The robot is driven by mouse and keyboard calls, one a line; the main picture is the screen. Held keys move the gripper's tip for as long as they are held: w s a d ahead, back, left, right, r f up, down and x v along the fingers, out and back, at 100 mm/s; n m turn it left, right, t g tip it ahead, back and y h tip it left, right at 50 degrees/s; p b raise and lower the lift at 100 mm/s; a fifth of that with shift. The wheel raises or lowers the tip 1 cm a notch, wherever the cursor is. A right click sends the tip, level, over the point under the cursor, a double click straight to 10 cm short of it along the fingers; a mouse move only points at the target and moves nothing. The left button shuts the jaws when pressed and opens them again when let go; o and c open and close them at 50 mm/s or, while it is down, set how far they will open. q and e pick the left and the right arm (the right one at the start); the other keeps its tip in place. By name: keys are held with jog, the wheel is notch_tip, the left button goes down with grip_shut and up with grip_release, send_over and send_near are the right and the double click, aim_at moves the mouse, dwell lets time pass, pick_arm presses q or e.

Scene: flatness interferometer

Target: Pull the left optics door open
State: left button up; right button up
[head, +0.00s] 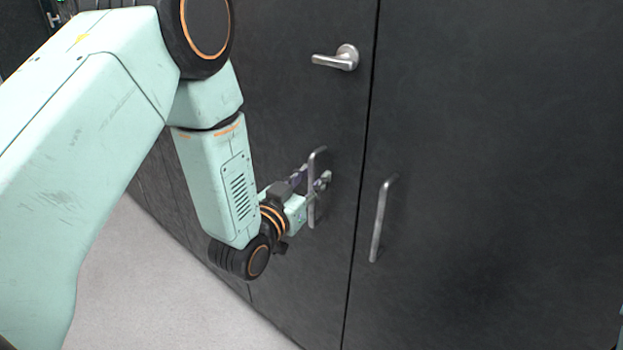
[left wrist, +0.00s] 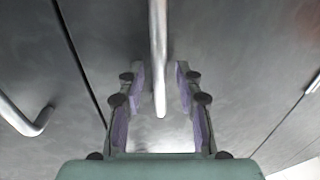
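The left optics door (head: 275,110) is a dark grey panel, flush with the door beside it; a thin dark seam (head: 361,200) parts them. Its upright silver bar handle (head: 311,215) shows in the head view's middle. In the left wrist view the handle (left wrist: 159,50) runs down between my fingers, its end near the palm. My left gripper (head: 312,178) is open, with one purple-padded finger on each side of the bar. In the left wrist view the gripper (left wrist: 160,75) shows a gap between each pad and the bar. My right gripper is not in view.
A silver lever handle (head: 337,58) sits higher on the left door. The right door (head: 490,150) has its own bar handle (head: 381,220) across the seam. Pale floor (head: 170,290) lies clear below the cabinet at left.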

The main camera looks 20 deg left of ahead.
pick_arm(q)
jog(key=shift+w, duration=0.15)
jog(key=shift+c, duration=0.4)
grip_shut()
dwell(0.4)
